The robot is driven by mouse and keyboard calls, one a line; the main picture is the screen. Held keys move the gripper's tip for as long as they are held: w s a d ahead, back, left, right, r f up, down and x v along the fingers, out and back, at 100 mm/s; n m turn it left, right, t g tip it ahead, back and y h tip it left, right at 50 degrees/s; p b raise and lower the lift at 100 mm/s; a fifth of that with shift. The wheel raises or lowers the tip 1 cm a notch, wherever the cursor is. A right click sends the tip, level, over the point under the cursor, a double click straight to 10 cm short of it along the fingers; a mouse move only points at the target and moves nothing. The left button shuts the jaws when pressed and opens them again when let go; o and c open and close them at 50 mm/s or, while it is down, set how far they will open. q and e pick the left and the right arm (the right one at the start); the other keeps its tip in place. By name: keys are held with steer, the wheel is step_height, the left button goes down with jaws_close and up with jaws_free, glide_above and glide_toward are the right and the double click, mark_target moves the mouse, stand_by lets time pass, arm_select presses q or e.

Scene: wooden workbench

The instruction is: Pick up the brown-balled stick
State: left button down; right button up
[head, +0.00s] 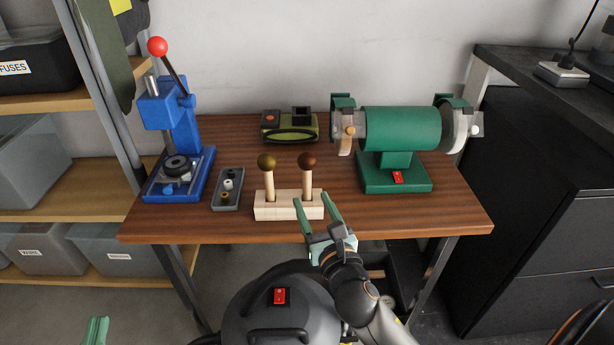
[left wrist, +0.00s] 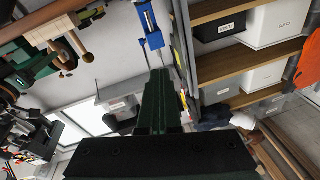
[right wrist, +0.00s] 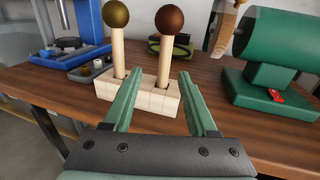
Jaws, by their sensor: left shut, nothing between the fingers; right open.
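The brown-balled stick (head: 306,177) stands upright in the right hole of a pale wooden block (head: 275,208) near the bench's front edge. An olive-balled stick (head: 268,178) stands in the left hole. In the right wrist view the brown ball (right wrist: 169,19) is above and beyond my right gripper (right wrist: 158,88). That gripper is open and empty, its fingers pointing at the block's right part from the front; it also shows in the head view (head: 311,200). My left gripper (head: 96,330) is shut and empty, low at the left, away from the bench.
A blue press (head: 172,110) and a grey tray (head: 228,190) stand left of the block. A green bench grinder (head: 400,130) stands to its right. A green-black device (head: 289,126) lies behind. Bare wooden bench top (head: 440,210) is free at the front right.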

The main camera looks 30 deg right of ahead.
mark_target(308, 187)
steer(key=shift+w+d, duration=0.2)
steer(key=shift+w, duration=0.5)
steer(key=shift+w+d, duration=0.2)
steer(key=shift+w, duration=0.45)
steer(key=w, duration=0.2)
steer(key=w+d+b, duration=0.1)
steer(key=w, duration=0.1)
steer(key=shift+d, duration=0.1)
arm_select(q)
step_height(308, 187, up, 7)
steer(key=s+m+t+h, duration=0.2)
steer(key=shift+d+t+h, duration=0.3)
steer(key=shift+h, duration=0.1)
arm_select(e)
jaws_close()
arm_select(q)
steer(key=shift+r, duration=0.1)
